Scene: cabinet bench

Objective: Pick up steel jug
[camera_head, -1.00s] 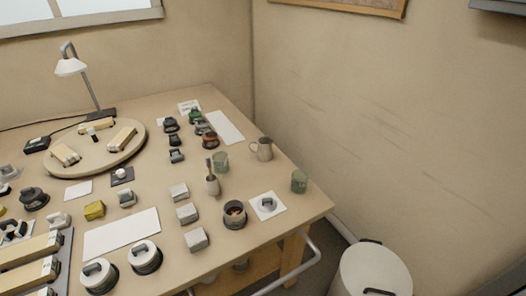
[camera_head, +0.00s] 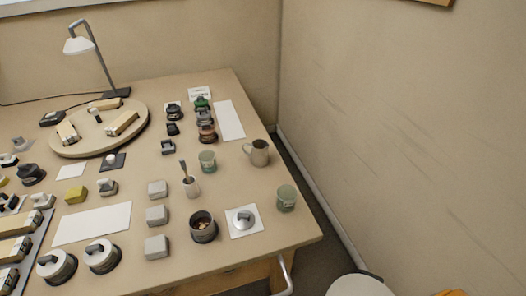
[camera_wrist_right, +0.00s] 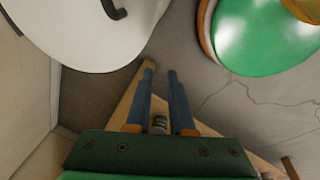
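The steel jug (camera_head: 259,153) stands upright on the right part of the bench, near its far right edge, with its handle facing left. It is uncovered in the head view and nothing holds it. My right gripper (camera_wrist_right: 160,70) shows only in the right wrist view. Its two blue fingers are apart with nothing between them, over the floor area beside a white bin (camera_wrist_right: 85,35). The jug is not seen in that view. My left gripper is not in view.
Near the jug stand two green cups, one (camera_head: 207,161) to its left and one (camera_head: 286,198) in front. A small pot with a tool (camera_head: 191,186), a dark bowl (camera_head: 203,228) and a white card (camera_head: 231,116) are also close. The bench (camera_head: 280,236) ends just right of the jug.

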